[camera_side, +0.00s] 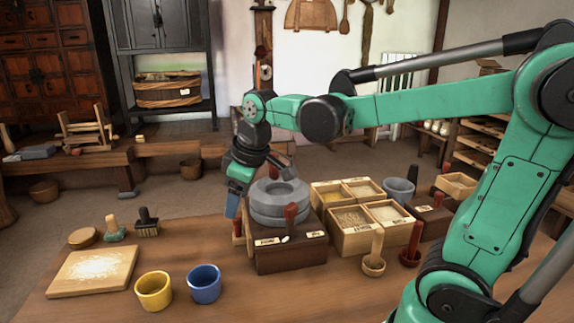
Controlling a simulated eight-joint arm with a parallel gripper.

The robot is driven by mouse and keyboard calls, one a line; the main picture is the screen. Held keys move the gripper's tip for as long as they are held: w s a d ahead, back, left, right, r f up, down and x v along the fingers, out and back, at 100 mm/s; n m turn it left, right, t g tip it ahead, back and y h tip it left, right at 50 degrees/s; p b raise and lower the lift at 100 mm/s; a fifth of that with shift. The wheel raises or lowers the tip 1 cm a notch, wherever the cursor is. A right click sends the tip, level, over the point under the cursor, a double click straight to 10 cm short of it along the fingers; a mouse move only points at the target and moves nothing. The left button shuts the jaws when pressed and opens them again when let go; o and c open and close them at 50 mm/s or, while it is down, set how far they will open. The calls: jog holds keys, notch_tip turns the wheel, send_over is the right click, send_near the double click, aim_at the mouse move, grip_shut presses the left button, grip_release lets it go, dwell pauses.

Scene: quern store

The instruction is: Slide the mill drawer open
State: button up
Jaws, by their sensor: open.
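The mill stands on the wooden table, with two stacked grey round stones (280,203) on a dark wooden base (290,257). A red upright handle (290,213) is at the stones' front. My gripper (233,211) is open and points down just left of the stones, above this piece. Whether it touches the piece is unclear.
A wooden box with several grain compartments (350,241) stands right of the mill. A yellow cup (154,291), a blue cup (204,284), a floured board (93,271) and a brush (147,224) are at left. The table front centre is clear.

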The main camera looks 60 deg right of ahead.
jog(key=w+d+f+n+g, duration=0.2)
jog(key=w+d+n+g, duration=0.15)
jog(key=w, duration=0.25)
jog(key=n+g, duration=0.1)
jog(key=n, duration=0.2)
send_over(236, 219)
jog(key=shift+y, duration=0.4)
jog(key=f, duration=0.4)
jog(key=shift+w+d+f, duration=0.15)
jog(key=shift+w+f, duration=0.05)
jog(key=shift+w, duration=0.05)
jog(key=shift+w+d+f, duration=0.1)
jog(key=shift+d+f, duration=0.1)
jog(key=shift+f, duration=0.35)
jog(key=shift+s+a+f, duration=0.1)
jog(key=shift+f, duration=1.15)
jog(key=shift+s+a+f, duration=0.1)
jog(key=shift+f, duration=1.15)
grip_shut()
